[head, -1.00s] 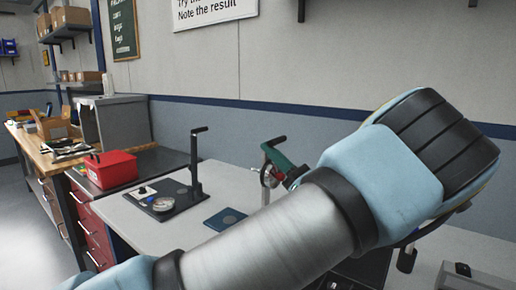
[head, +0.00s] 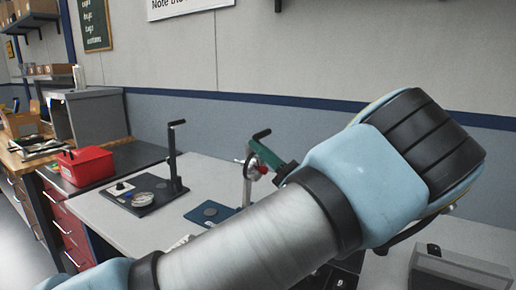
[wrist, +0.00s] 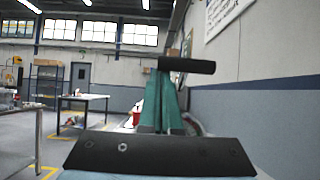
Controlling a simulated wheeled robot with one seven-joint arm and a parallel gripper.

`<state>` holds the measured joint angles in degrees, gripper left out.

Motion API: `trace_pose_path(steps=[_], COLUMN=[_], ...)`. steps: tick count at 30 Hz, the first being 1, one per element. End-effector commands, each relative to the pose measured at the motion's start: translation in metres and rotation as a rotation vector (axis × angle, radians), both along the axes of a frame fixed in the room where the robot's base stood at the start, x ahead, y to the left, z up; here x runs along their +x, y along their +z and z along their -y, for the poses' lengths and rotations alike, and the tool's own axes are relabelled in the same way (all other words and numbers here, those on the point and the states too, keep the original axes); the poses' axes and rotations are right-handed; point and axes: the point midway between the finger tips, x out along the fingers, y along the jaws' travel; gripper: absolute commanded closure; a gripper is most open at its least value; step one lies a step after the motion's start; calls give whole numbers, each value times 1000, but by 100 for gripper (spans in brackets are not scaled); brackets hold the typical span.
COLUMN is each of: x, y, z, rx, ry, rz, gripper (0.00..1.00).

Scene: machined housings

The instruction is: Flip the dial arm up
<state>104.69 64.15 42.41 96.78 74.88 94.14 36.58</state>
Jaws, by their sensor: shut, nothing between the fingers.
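A gauge stand on the grey table has a blue base plate (head: 193,215), a grey upright post (head: 247,190) and a small round part with red on it (head: 257,169). A black bar handle (head: 262,133) points up and to the right at its top. It spans the wrist view above the fingers (wrist: 188,66). My gripper (head: 256,147), with teal fingers, is shut and empty, close beside the post and just below the handle. The teal fingers also show in the wrist view (wrist: 162,103). Whether they touch the handle I cannot tell. My forearm hides part of the stand.
A black plate (head: 137,203) with a round dish and a black post with a handle (head: 176,155) stands to the left. A red bin (head: 85,165) and a grey cabinet (head: 98,115) are farther left. A grey box (head: 460,273) lies at the lower right. The wall is behind.

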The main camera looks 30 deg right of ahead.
Motion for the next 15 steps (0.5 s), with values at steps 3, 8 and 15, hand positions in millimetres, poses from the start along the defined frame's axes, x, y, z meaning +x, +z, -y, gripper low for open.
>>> trace_pose_path(steps=[3,8,15], x=[-13,-40,-92], y=[-13,-34,-30], z=[7,20,44], rx=[0,-1,-3], ry=[-6,-6,-7], rz=[0,0,-1], gripper=[100,100,100])
